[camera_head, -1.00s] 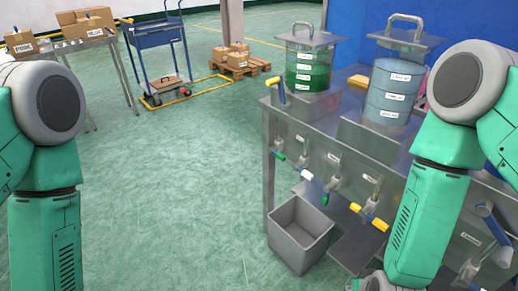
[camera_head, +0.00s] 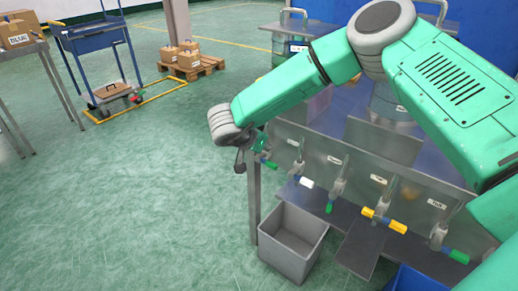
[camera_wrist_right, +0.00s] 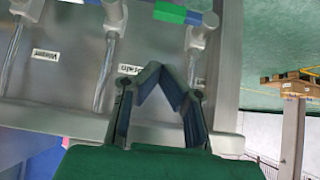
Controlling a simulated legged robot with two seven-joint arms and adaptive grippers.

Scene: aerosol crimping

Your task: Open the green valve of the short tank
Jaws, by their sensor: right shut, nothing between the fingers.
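My right gripper (camera_head: 240,163) is at the left end of the steel bench, beside the leftmost valve, whose green-tipped handle (camera_head: 268,163) is partly behind my arm. In the right wrist view my gripper (camera_wrist_right: 162,72) is shut and empty, its fingers meeting in a peak. A green and blue valve handle (camera_wrist_right: 178,13) lies beyond the fingertips there, apart from them. The tanks stand on the bench; one (camera_head: 290,45) is mostly hidden by my arm, another (camera_head: 390,102) shows only its lower part. I cannot tell which is the short one. My left gripper is out of view.
Other valves along the bench front have a white handle (camera_head: 305,182), a green one (camera_head: 329,207), a yellow one (camera_head: 385,220) and another green one (camera_head: 458,256). A grey bin (camera_head: 290,250) stands on the floor below.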

